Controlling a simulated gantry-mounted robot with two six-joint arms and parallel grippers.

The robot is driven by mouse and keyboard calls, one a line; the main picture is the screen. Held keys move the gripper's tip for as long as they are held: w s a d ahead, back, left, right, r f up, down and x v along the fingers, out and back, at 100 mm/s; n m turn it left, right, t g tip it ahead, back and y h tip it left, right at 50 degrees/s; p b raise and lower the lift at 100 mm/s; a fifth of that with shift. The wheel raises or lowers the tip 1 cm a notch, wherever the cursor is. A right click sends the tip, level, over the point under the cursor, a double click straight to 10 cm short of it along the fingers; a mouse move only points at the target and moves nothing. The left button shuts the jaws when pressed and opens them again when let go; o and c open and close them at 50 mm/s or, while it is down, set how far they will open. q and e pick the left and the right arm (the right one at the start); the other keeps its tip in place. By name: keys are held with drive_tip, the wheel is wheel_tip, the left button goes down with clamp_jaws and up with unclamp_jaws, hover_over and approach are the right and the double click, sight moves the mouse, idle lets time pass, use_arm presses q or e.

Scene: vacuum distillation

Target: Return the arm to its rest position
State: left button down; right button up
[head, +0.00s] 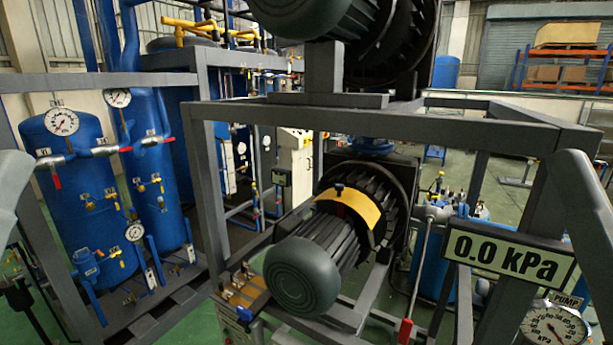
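A pale grey link of my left arm (10,195) shows at the left edge. A pale grey link of my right arm (590,215) shows at the right edge. Between the arms, a dark green motor pump (300,275) with a yellow band (350,208) sits inside a grey metal frame (400,118). A pressure display (510,258) reads 0.0 kPa. A round gauge marked PUMP (553,328) is partly cut off at the bottom right.
Blue tanks (75,190) with gauges and red-handled valves stand at the left behind grey frame bars. A red-handled lever (405,330) hangs below the pump's right side. Another motor (315,15) sits on top of the frame.

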use_arm(q)
wheel_tip(320, 180, up, 20)
drive_tip(key=p, duration=1.6)
drive_tip(key=shift+r, duration=0.25)
use_arm(e)
wheel_tip(320, 180, up, 20)
drive_tip(key=shift+r, duration=0.25)
